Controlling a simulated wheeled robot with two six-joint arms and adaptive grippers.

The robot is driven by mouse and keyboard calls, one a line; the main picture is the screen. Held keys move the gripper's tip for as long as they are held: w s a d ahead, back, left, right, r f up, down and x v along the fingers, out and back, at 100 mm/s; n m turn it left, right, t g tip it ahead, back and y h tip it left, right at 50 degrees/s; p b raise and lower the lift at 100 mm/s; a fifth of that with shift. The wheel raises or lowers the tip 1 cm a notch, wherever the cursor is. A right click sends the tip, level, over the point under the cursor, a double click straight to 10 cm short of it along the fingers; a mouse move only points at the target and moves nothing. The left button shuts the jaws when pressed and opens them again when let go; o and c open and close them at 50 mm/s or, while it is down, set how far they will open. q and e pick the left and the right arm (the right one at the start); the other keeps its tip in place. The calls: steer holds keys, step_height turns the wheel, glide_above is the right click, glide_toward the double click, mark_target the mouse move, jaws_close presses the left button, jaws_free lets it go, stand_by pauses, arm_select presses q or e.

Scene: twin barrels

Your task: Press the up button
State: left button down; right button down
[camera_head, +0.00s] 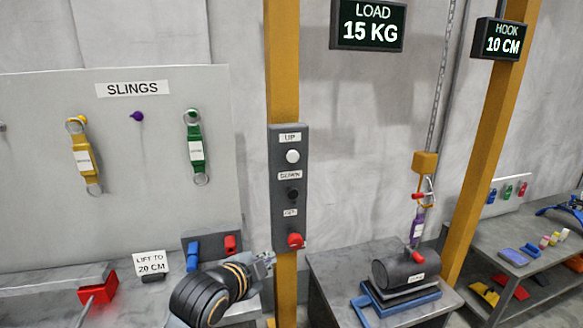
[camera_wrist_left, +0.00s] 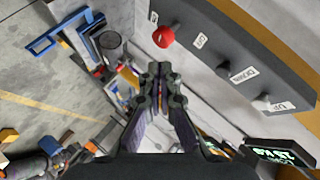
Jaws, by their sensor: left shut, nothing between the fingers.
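The grey control panel (camera_head: 278,215) is fixed to a yellow post. Its white up button (camera_head: 292,156) is at the top, a black down button (camera_head: 292,193) in the middle and a red button (camera_head: 295,240) at the bottom. In the left wrist view the up button (camera_wrist_left: 262,104) is at the lower right and the red button (camera_wrist_left: 163,37) lies just beyond the fingertips. My left gripper (camera_head: 268,262) is below and left of the red button, apart from the up button. Its fingers (camera_wrist_left: 160,78) are shut and empty. My right gripper is in neither view.
A dark barrel (camera_head: 397,267) lies on a blue-framed stand, with a purple sling (camera_head: 418,222) and hoist hook above it. Displays read load 15 KG (camera_head: 368,24) and hook 10 CM (camera_head: 502,39). A sign (camera_head: 151,263) says "LIFT TO 20 CM". Slings hang on the left board (camera_head: 40,150).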

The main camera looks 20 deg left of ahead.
mark_target(298, 157)
arm_select(q)
step_height(298, 157, up, 19)
steer(key=w+d+m+t+h, duration=0.1)
steer(key=w+m+t+h, duration=0.1)
steer(key=m+t, duration=0.3)
steer(key=shift+d+f+m, duration=0.15)
steer(key=shift+d+m, duration=0.1)
steer(key=shift+m, duration=0.95)
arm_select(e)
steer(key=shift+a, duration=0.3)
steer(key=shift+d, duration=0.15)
